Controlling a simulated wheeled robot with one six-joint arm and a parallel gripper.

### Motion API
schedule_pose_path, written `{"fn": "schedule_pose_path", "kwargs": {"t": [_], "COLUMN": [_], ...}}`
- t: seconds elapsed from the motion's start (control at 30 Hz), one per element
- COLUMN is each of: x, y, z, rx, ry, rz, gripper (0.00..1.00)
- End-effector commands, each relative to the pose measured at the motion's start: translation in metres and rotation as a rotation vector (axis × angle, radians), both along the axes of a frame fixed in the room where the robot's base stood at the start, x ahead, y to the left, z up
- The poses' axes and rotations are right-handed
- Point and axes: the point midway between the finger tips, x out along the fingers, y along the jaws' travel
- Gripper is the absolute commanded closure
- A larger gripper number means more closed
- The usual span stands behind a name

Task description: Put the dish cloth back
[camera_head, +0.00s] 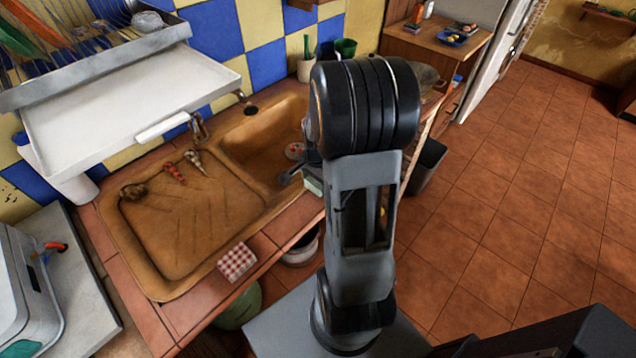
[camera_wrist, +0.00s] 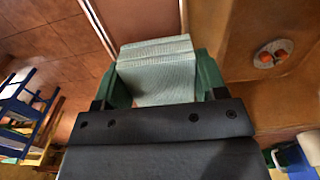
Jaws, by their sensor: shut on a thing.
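A pale green-white folded cloth, which looks like the dish cloth (camera_wrist: 156,76), sits between the two green fingers of my gripper (camera_wrist: 160,88) in the wrist view. The fingers are shut on its sides. In the head view a small pale edge of the cloth (camera_head: 313,186) shows beside my arm, at the right side of the sink near the counter's front edge. My arm hides most of the gripper there. A red-and-white checked cloth (camera_head: 237,262) lies on the counter's front edge, apart from the gripper.
The brown sink (camera_head: 245,143) has a drainboard (camera_head: 180,225) with several small items at its back. A white tray (camera_head: 120,105) hangs under a dish rack at the upper left. A dark bin (camera_head: 427,165) stands right of my arm. The tiled floor at right is clear.

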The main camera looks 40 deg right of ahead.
Motion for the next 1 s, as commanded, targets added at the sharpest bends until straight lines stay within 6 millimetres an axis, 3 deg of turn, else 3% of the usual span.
{"fn": "schedule_pose_path", "kwargs": {"t": [0.13,0.67,0.7,0.93,1.0], "x": [0.000,0.000,0.000,0.000,0.000], "y": [0.000,0.000,0.000,0.000,0.000], "z": [-0.010,-0.019,-0.017,-0.017,-0.017], "rx": [0.000,0.000,-0.001,0.000,0.000], "ry": [0.000,-0.001,-0.001,-0.001,-0.001], "rz": [0.000,0.000,0.000,0.000,0.000], "gripper": [0.54,0.54,0.32,0.10,0.09]}}
